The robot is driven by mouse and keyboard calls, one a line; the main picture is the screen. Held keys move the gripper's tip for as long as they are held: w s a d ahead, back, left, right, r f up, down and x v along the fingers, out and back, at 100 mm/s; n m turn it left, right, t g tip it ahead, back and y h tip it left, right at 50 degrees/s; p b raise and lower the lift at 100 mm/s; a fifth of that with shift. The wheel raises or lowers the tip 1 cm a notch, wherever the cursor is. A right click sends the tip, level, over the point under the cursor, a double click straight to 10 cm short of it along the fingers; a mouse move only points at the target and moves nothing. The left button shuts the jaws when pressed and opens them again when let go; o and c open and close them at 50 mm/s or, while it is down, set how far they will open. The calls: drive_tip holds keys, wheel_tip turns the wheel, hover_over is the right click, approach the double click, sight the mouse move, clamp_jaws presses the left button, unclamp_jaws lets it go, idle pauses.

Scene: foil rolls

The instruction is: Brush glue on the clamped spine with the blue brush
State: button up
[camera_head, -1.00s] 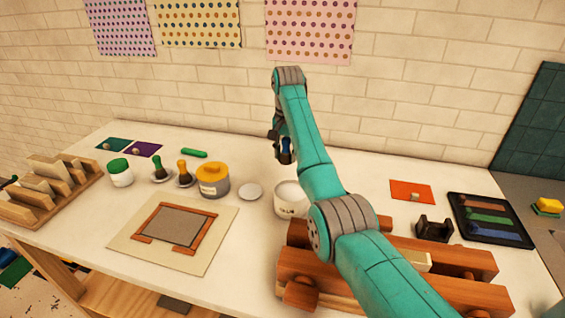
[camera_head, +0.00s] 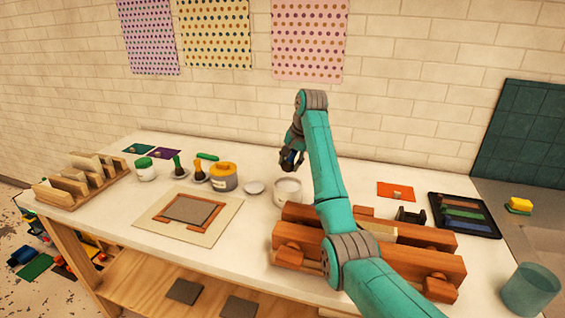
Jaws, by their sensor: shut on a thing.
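My gripper (camera_head: 291,161) is shut on the blue brush (camera_head: 287,157), of which only a dark blue bit shows. It is just above and behind the white glue pot (camera_head: 287,194) in the picture; the bristles are hidden, so I cannot tell whether they touch the glue. The wooden press (camera_head: 425,261) lies at the front right of the table. The pale clamped spine (camera_head: 381,231) shows between its beams, partly behind my arm. A green brush (camera_head: 177,166) and an orange brush (camera_head: 199,172) stand on small holders at the left.
A board with a framed panel (camera_head: 190,212) lies at front centre. A black holder (camera_head: 409,216) and a dark tray (camera_head: 465,215) are at right. A wooden rack (camera_head: 80,180) stands at left.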

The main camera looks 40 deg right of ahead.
drive_tip(key=shift+f, duration=2.8)
drive_tip(key=shift+f, duration=0.6)
drive_tip(key=shift+r, duration=0.1)
drive_tip(key=shift+r, duration=3.45)
